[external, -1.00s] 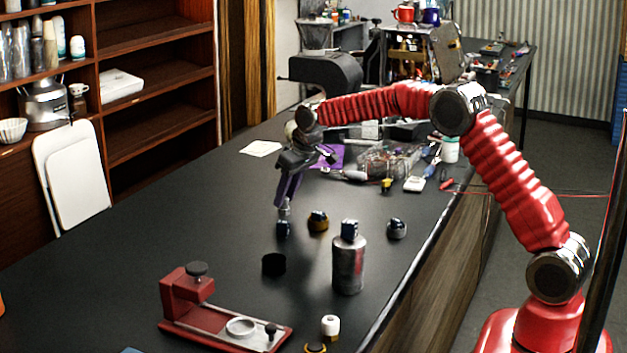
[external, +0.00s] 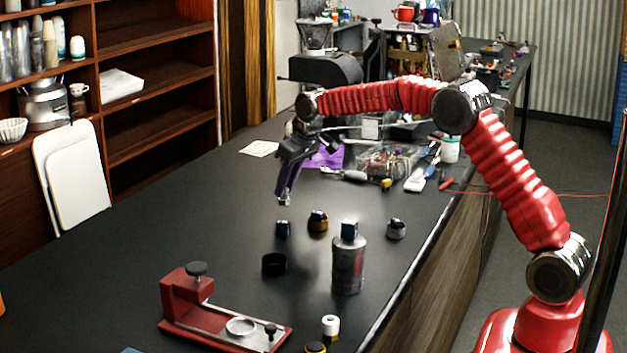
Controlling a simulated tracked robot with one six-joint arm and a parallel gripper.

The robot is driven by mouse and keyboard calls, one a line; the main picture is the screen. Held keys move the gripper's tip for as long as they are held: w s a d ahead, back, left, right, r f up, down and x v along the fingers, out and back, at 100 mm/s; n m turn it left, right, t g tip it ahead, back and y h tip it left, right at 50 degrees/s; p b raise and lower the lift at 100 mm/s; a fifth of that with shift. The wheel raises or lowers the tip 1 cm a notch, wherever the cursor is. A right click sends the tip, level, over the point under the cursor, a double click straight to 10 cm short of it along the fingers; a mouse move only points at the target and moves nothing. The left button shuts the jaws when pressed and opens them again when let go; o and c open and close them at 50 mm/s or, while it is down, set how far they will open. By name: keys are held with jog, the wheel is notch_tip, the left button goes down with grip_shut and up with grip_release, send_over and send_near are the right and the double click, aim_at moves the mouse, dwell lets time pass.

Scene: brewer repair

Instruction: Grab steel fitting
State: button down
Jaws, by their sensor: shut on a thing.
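My gripper (external: 285,198) hangs above the middle of the black table, pointing down. It is shut on the steel fitting (external: 284,201), a small light-grey piece that shows at the fingertips. Most of the fitting is hidden by the fingers. The fitting is held in the air, apart from a small dark-blue holder (external: 283,229) that stands on the table below it.
A brass-coloured part (external: 318,221), a grey part (external: 396,229), a black ring (external: 274,265) and a metal canister (external: 348,265) stand nearby. A red fixture (external: 185,300) is at the front. A cluttered tray (external: 387,160) lies behind. The table's left side is clear.

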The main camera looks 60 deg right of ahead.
notch_tip(320, 180, up, 7)
jog(key=shift+r, duration=0.1)
dwell(0.7)
